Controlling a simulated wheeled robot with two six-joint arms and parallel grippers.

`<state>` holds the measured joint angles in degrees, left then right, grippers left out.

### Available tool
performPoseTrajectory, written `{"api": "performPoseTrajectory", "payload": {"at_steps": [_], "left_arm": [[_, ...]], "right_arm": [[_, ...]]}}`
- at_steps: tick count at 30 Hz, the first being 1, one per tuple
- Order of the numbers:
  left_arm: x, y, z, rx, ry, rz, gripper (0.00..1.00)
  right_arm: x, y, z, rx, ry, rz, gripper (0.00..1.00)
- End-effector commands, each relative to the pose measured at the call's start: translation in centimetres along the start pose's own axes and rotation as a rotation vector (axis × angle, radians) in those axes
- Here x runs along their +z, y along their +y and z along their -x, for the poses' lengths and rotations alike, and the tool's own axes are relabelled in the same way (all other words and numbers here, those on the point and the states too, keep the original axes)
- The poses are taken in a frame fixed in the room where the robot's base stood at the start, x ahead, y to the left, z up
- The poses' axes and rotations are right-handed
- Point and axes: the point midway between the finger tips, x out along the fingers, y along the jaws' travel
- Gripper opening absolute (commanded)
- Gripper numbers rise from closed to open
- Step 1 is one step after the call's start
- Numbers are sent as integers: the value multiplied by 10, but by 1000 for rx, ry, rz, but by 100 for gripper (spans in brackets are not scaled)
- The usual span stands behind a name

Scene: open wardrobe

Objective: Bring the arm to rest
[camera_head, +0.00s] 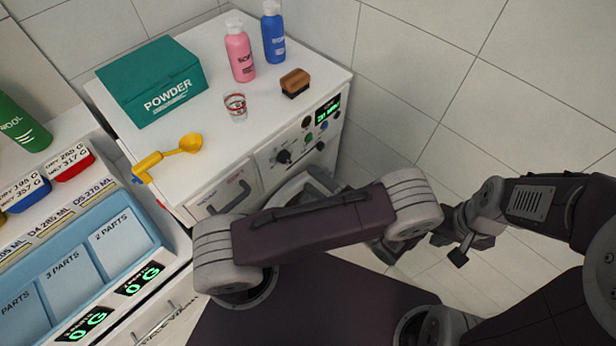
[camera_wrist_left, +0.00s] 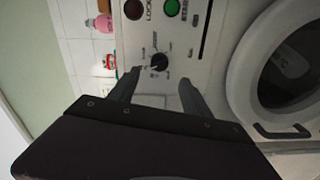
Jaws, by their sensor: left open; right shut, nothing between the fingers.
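My left arm crosses the lower middle of the head view. Its gripper (camera_head: 385,250) sits at the far end, partly hidden behind the arm's own links. In the left wrist view the left gripper (camera_wrist_left: 159,92) is open, with nothing between its fingers. It faces the white washing machine's front panel (camera_wrist_left: 205,55), apart from a black knob (camera_wrist_left: 159,62). My right arm comes in from the right edge of the head view. Its gripper (camera_head: 460,256) is shut and empty, over the floor just right of the left one.
The white machine top (camera_head: 215,130) holds a green powder box (camera_head: 150,85), pink bottle (camera_head: 240,52), blue bottle (camera_head: 273,35), brush (camera_head: 295,82), glass (camera_head: 236,107) and yellow scoop (camera_head: 165,158). A blue compartment tray (camera_head: 135,215) stands left. Tiled floor at right is clear.

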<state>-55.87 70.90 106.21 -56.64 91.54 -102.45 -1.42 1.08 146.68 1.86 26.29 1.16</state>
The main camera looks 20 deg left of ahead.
Motion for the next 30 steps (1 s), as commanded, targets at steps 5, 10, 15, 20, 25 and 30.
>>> {"api": "performPoseTrajectory", "payload": {"at_steps": [5, 10, 15, 20, 25, 30], "left_arm": [[0, 0, 0, 0, 0, 0, 57], [0, 0, 0, 0, 0, 0, 57], [-10, 1, -10, -67, 67, 86, 57], [-70, -10, -32, -374, 566, 692, 57], [-101, -18, -8, -429, 1420, 1602, 57], [-80, 5, -2, 119, -2174, -2243, 57]], "right_arm": [[0, 0, 0, 0, 0, 0, 0], [0, 0, 0, 0, 0, 0, 0], [0, 0, 1, 0, 0, 0, 0], [0, 0, 1, 0, 0, 0, 0], [0, 0, 0, 0, 0, 0, 0], [0, 0, 0, 0, 0, 0, 0]]}}
